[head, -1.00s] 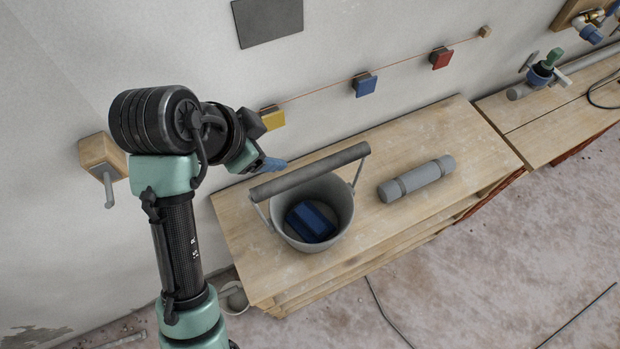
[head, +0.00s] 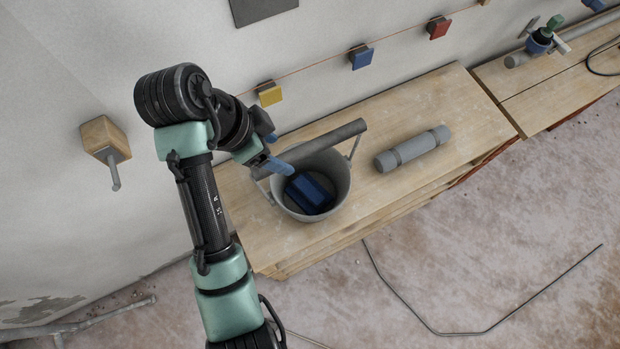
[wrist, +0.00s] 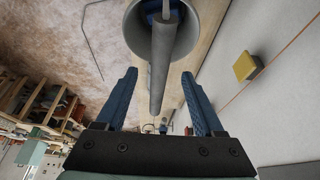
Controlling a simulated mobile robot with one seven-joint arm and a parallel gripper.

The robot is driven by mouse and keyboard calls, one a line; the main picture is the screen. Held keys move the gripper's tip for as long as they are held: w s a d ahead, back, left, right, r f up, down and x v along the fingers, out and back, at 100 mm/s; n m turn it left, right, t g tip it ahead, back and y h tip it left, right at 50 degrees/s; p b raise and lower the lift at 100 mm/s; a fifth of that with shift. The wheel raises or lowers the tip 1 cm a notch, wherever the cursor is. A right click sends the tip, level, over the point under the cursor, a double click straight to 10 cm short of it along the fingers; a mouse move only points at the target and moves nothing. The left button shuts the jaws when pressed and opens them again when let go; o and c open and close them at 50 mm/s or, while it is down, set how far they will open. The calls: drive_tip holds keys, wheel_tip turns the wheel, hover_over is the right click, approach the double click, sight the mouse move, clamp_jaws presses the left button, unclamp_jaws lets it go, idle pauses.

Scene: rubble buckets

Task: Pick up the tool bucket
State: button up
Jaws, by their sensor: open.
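The tool bucket (head: 332,194) is grey and stands upright on the wooden bench, with a blue block (head: 309,193) inside it. Its thick grey handle bar (head: 330,143) is raised across the top. My gripper (head: 276,166) is at the left end of the handle bar in the head view. In the wrist view my gripper (wrist: 160,95) is open, with its two blue fingers apart. The handle bar (wrist: 158,65) runs lengthwise into the gap between the fingers, and the bucket (wrist: 190,40) is beyond the fingertips. I cannot tell whether a finger touches the bar.
A grey cylinder (head: 412,149) lies on the bench (head: 455,95) right of the bucket. Yellow (head: 270,94), blue (head: 361,57) and red (head: 438,27) blocks are on the wall behind. A wooden block with a peg (head: 105,139) is on the wall at left.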

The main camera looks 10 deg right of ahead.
sight(285, 158)
drive_tip(key=b+x, duration=0.1)
drive_tip(key=x, duration=0.2)
drive_tip(key=shift+f+b, duration=0.25)
drive_tip(key=shift+b, duration=0.1)
drive_tip(key=shift+d+f+p, duration=0.2)
drive_tip(key=shift+f+p, duration=0.15)
drive_tip(key=shift+w+d+f, duration=0.1)
drive_tip(key=shift+d+f, duration=0.05)
drive_tip(key=shift+f, duration=0.4)
drive_tip(key=shift+f, duration=0.25)
drive_tip(key=shift+c, duration=0.3)
clamp_jaws()
idle(0.8)
